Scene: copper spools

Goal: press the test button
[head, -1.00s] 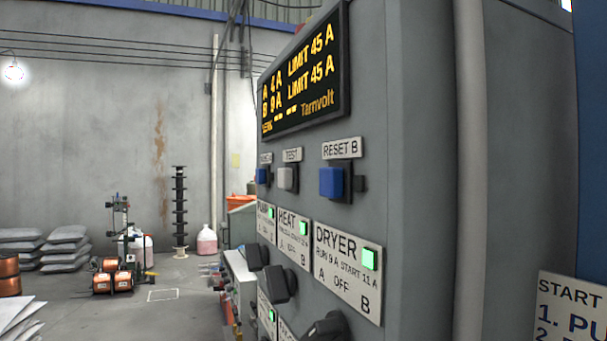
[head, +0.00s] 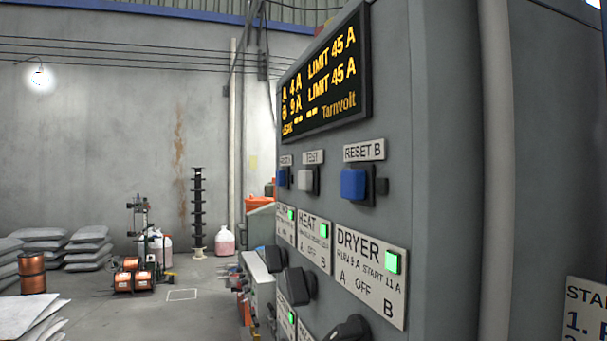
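The test button (head: 305,180) is a pale grey-white square button on the grey cabinet's side panel, in the middle of the head view. A small label reading TEST (head: 313,157) sits above it. A blue button (head: 353,184) under the RESET B label is to its right, and another blue button (head: 282,179) is to its left. The display (head: 322,75) above shows A 4 A and B 9 A, each with LIMIT 45 A. Neither of my grippers is in view.
Black rotary switches (head: 298,286) with green lamps stick out below the buttons, on plates marked HEAT and DRYER (head: 372,240). A cart with copper spools (head: 133,275), grey sacks (head: 88,247) and a black stand (head: 198,210) stand at the left. Floor between is open.

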